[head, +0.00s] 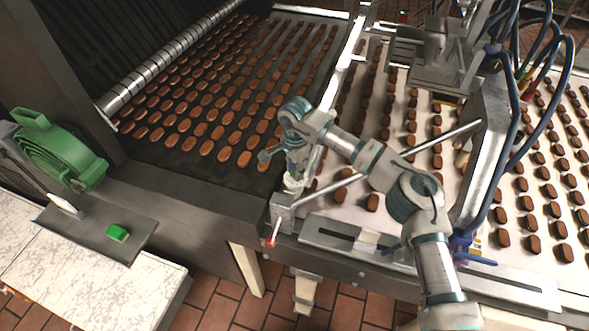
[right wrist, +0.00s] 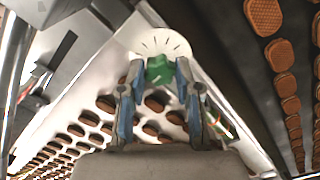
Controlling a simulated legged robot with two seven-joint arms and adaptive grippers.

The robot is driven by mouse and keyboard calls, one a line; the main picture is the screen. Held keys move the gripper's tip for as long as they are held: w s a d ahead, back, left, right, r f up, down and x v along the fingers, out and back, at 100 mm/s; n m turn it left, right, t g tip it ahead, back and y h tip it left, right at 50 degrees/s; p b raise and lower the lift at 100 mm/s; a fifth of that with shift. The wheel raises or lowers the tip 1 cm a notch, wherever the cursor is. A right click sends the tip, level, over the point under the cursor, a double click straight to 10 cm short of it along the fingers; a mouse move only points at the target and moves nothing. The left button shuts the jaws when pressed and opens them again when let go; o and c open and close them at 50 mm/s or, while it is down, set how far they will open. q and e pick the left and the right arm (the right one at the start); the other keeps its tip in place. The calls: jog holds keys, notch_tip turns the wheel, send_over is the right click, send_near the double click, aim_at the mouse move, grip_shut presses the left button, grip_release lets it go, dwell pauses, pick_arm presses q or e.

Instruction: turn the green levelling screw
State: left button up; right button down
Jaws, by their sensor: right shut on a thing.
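In the right wrist view the green levelling screw (right wrist: 158,69) stands in front of a white disc (right wrist: 178,44) with dark radial marks. The two fingers of my right gripper (right wrist: 157,80) are closed on its sides. In the head view my right gripper (head: 291,168) points down at the corner between the dark belt and the light belt, just above the white disc (head: 293,185). The green screw is hidden behind the gripper there. My left gripper is not in view.
A dark belt (head: 180,165) with rows of brown biscuits lies left, and a light belt (head: 325,200) with more biscuits right. A slanted metal bar (head: 445,135) and blue hoses (head: 515,130) are near my right arm.

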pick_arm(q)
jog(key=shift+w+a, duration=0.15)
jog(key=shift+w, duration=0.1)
pick_arm(e)
jog(key=shift+d+f, duration=0.15)
jog(key=c, duration=0.8)
grip_release()
jog(key=shift+w, duration=0.25)
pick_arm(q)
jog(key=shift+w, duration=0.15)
pick_arm(e)
notch_tip(320, 180, up, 12)
jog(key=shift+f, duration=0.1)
